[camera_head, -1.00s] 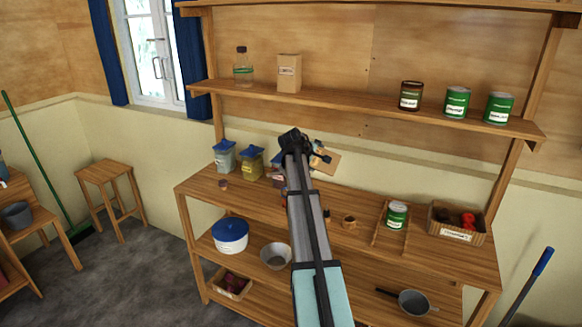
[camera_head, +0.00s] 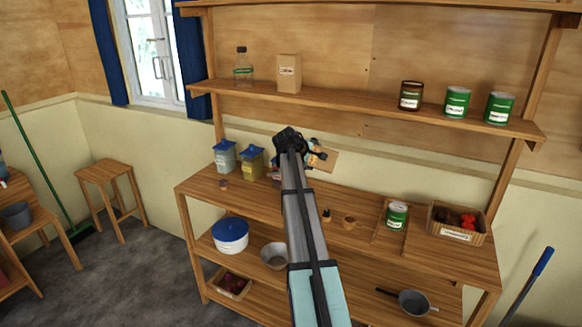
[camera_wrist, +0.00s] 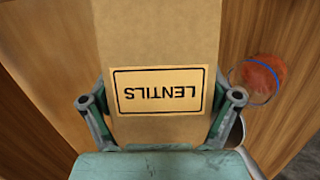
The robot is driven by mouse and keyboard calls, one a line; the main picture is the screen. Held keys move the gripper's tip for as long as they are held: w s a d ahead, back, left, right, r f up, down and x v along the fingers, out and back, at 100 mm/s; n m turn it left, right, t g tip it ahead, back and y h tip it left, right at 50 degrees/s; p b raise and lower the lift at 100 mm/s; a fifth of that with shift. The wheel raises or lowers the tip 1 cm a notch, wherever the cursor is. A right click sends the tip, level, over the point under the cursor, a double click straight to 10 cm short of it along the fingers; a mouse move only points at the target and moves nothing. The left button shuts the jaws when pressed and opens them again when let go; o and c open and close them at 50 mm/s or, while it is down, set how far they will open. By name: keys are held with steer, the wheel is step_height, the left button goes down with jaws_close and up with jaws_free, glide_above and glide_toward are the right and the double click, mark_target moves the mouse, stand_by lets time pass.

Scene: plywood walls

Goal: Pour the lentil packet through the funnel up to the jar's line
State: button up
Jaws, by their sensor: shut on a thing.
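My gripper (camera_wrist: 165,112) is shut on the lentil packet (camera_wrist: 158,45), a brown paper packet whose LENTILS label reads upside down in the wrist view. In the head view the packet (camera_head: 329,161) shows partly behind my gripper (camera_head: 314,155), held tilted above the workbench. A clear round vessel (camera_wrist: 258,78) with orange-red contents and a blue ring stands right of the packet in the wrist view; it is probably the jar. In the head view my arm covers most of that spot. I cannot make out the funnel or the packet's mouth.
Two blue-lidded jars (camera_head: 225,156) (camera_head: 252,162) stand on the workbench (camera_head: 365,246), left of my arm. The upper shelf (camera_head: 350,112) runs behind my gripper.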

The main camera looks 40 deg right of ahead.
steer(key=shift+w+a+r, duration=0.2)
steer(key=shift+w, duration=0.1)
stand_by(0.5)
steer(key=shift+w+a+r+n+g+h+p, duration=0.2)
steer(key=shift+r+n+g+h, duration=0.1)
steer(key=shift+n+g+h, duration=0.1)
steer(key=shift+w+a+r+n+g+h+p, duration=0.1)
steer(key=shift+r+n+g+h+p, duration=0.05)
steer(key=shift+r+n+g+h, duration=0.2)
stand_by(3.0)
steer(key=shift+s+d+f+m+t+y+b, duration=0.3)
steer(key=shift+s+f+m+t+y, duration=0.1)
steer(key=shift+s+f+m, duration=0.1)
steer(key=shift+s+d+f+m+t+y+b, duration=0.15)
steer(key=shift+s+d+f+m+t+y, duration=0.15)
steer(key=shift+s+f, duration=0.2)
steer(key=shift+s+d+f, duration=0.1)
steer(key=shift+d, duration=0.15)
steer(key=shift+t+y, duration=0.25)
steer(key=shift+a, duration=0.1)
